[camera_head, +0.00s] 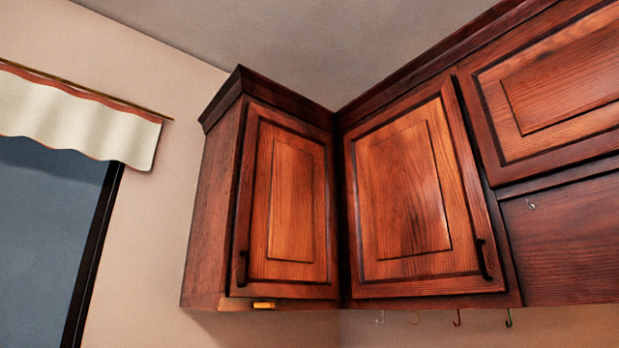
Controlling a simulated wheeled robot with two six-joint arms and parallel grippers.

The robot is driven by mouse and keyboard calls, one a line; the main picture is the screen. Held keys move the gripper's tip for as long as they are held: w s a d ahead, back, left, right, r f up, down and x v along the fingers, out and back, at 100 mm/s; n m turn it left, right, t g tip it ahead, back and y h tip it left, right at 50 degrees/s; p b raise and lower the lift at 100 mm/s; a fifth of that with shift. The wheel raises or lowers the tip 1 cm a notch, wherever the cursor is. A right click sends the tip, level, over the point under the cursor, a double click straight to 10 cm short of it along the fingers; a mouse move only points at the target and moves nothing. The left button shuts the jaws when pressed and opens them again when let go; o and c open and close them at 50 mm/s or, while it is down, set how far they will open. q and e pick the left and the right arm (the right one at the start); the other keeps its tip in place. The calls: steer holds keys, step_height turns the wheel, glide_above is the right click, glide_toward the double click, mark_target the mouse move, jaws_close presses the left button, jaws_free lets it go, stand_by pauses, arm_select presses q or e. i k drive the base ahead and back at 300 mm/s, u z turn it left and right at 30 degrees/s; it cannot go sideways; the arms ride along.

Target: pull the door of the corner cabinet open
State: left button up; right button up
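The dark wood corner cabinet fills the upper corner in the head view. Its left door (292,200) is shut and has a dark vertical handle (242,268) near its lower left edge. The door to the right (402,195) is also shut, with a dark handle (483,259) near its lower right edge. The frame does not show which of these two doors the task means. Neither of my grippers is in view.
A plain side panel (213,205) closes the cabinet's left end. A small yellow thing (264,305) sits at its underside. Several small hooks (457,318) hang below the right cabinet. A window with a white valance (75,120) is at the left, with bare wall between.

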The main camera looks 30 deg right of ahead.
mark_target(284, 242)
steer(key=u, duration=0.1)
steer(key=k, duration=0.15)
steer(key=z, duration=0.95)
steer(key=i, duration=0.5)
steer(key=z, duration=0.05)
steer(key=k, duration=1.1)
steer(key=u, duration=1.15)
steer(key=i, duration=1.2)
steer(key=z, duration=0.2)
